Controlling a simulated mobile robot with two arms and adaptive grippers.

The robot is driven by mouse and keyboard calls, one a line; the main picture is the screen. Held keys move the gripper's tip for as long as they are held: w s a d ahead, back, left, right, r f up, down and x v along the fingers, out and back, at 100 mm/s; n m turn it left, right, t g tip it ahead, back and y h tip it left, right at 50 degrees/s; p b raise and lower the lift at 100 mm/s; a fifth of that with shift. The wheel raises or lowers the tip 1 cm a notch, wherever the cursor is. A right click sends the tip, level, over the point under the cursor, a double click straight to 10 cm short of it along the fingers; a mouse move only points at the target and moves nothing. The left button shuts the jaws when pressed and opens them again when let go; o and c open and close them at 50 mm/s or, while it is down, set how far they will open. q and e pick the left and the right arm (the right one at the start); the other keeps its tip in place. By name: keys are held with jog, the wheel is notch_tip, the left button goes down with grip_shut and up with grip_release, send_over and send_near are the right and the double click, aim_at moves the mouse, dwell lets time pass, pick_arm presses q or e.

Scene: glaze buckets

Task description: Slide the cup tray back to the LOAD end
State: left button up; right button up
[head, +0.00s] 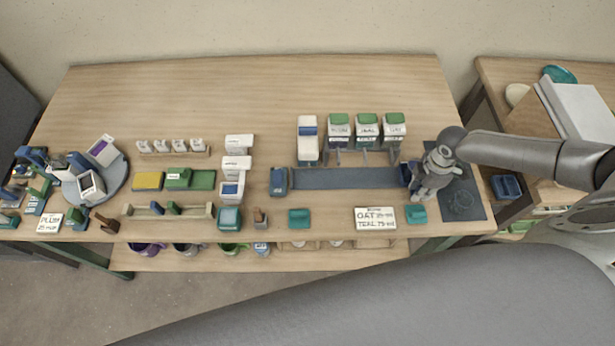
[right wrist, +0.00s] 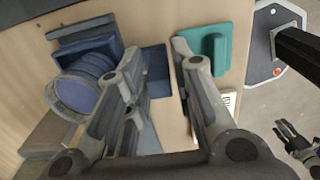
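My right gripper (head: 430,182) is over the right end of the long grey-blue track (head: 345,178). In the right wrist view (right wrist: 158,55) its two fingers are apart with only table and a flat grey-blue piece seen between them. A blue tray-like piece (head: 406,173) is at the track's right end, partly hidden by the gripper. In the right wrist view a round blue cup (right wrist: 75,93) sits at it, left of the fingers; I see no grip on either. A small gripper shape, probably my left gripper (right wrist: 297,140), shows far off; its fingers are unclear.
A blue block (head: 279,181) stands at the track's left end. Green-topped dispensers (head: 367,130) line its back. A teal block (head: 416,214), an OAT/TEAL card (head: 375,218) and a dark mat (head: 462,195) are near the gripper. The table's back left is clear.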

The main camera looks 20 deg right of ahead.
jog(key=shift+o, duration=0.4)
notch_tip(320, 180, up, 3)
jog(key=p, duration=0.3)
jog(key=shift+r+p, duration=0.45)
jog(key=shift+r, duration=1.55)
